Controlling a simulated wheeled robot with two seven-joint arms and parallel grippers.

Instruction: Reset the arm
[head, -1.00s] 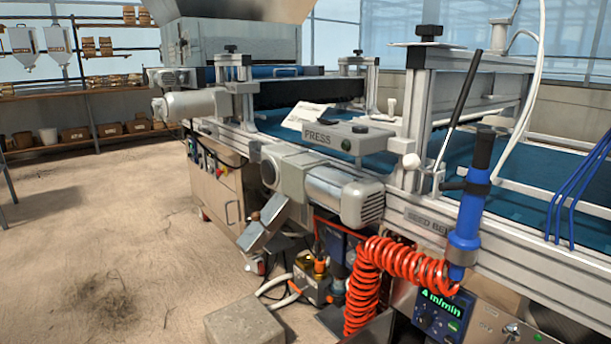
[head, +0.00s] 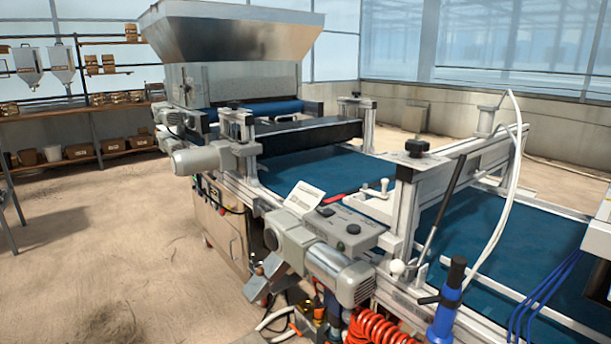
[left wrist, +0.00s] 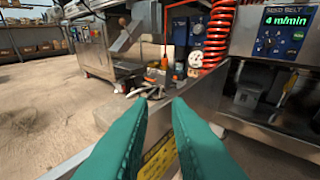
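My left gripper (left wrist: 159,103) shows in the left wrist view as two green fingers coming up from the bottom edge. Its fingertips are apart with nothing held between them. It points toward the lower side of the seeding machine and the floor. Neither gripper shows in the head view, and my right gripper is in no view.
The seeding line with its blue belt (head: 318,168) and steel hopper (head: 232,35) fills the middle and right of the head view. A blue air tool (head: 447,305) and orange coiled hose (head: 378,330) are at its front. A display panel (left wrist: 285,34) shows in the left wrist view. Floor (head: 100,240) at left is clear.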

